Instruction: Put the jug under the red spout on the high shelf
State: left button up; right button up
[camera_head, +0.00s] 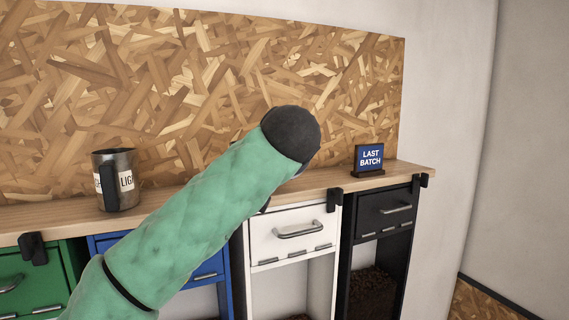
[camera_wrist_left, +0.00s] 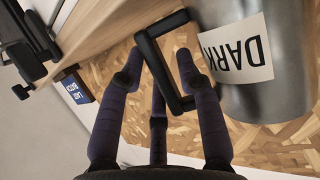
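In the left wrist view a grey metal jug (camera_wrist_left: 275,75) with a DARK label fills the right side, upside down in the picture. Its black handle (camera_wrist_left: 158,75) lies between the dark purple fingers of my left gripper (camera_wrist_left: 160,62). One fingertip is inside the handle loop and another outside it, with gaps to the bar, so the gripper looks open. In the head view my green arm hides this jug and most of the gripper. Another metal jug (camera_head: 116,190), with a LIGHT label, stands upright on the wooden shelf (camera_head: 325,178) at left. No red spout and no right gripper are in view.
A LAST BATCH sign (camera_head: 369,158) stands at the shelf's right end; it also shows in the wrist view (camera_wrist_left: 77,90). Green, blue (camera_head: 205,268), white (camera_head: 292,232) and black (camera_head: 385,212) bins sit below the shelf. A chipboard panel (camera_head: 350,80) rises behind.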

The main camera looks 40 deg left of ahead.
pick_arm(q)
jog(key=shift+d, duration=0.1)
jog(key=shift+r, duration=0.3)
jog(key=v, duration=1.2)
